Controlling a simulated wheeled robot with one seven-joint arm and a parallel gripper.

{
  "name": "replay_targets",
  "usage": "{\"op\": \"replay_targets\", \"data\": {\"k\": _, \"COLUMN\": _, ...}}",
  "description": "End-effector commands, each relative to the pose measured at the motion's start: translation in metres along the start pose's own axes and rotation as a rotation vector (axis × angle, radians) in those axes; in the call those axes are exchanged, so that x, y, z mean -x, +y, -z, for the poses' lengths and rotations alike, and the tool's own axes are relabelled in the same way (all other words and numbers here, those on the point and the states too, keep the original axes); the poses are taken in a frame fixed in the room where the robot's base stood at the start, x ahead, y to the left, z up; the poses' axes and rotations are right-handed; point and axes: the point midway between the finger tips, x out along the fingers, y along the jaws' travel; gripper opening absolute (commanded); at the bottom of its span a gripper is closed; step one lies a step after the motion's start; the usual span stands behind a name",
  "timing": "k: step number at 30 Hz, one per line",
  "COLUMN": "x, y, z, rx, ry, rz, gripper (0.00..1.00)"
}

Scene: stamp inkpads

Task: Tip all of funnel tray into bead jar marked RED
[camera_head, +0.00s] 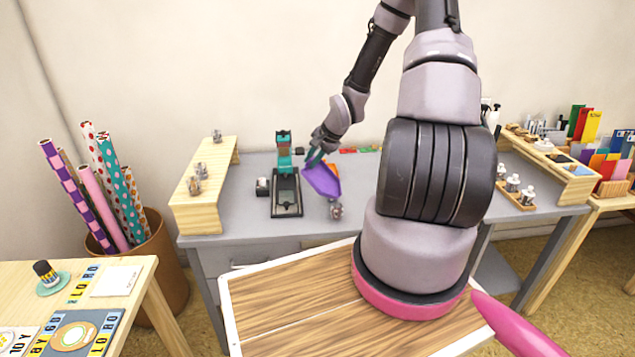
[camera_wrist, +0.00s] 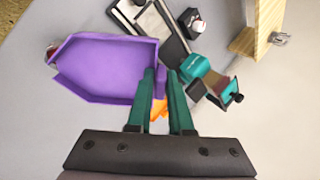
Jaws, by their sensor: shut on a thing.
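The purple funnel tray (camera_head: 322,181) hangs in the air over the grey desk, tilted, below my gripper (camera_head: 313,156). In the wrist view the tray (camera_wrist: 108,66) is left of my gripper (camera_wrist: 160,76), its edge at the teal fingers, which are shut on it. Its visible inside looks bare purple; I see no beads there. A small jar (camera_head: 336,211) stands on the desk just below the tray's lower end. In the wrist view a bit of a jar (camera_wrist: 52,51) shows past the tray's left edge. Other small jars (camera_head: 197,178) stand on the left wooden shelf. No RED marking is readable.
A black-based stamp press (camera_head: 286,191) with a teal top stands left of the tray, a small black block (camera_head: 262,186) beside it. The left wooden shelf (camera_head: 205,215) edges the desk. Coloured pieces (camera_head: 362,150) lie at the back. The desk right of the jar is partly hidden by my arm.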

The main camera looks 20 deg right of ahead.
Motion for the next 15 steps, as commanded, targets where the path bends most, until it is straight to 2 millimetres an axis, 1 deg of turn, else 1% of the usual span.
{"op": "replay_targets", "data": {"k": 1, "x": -0.003, "y": -0.005, "z": 0.000, "rx": 0.007, "ry": 0.001, "rz": -0.024, "gripper": 0.00}}
{"op": "replay_targets", "data": {"k": 6, "x": -0.010, "y": -0.012, "z": -0.001, "rx": 0.006, "ry": 0.000, "rz": -0.118, "gripper": 0.00}}
{"op": "replay_targets", "data": {"k": 15, "x": -0.016, "y": -0.017, "z": 0.000, "rx": 0.003, "ry": 0.000, "rz": -0.206, "gripper": 0.00}}
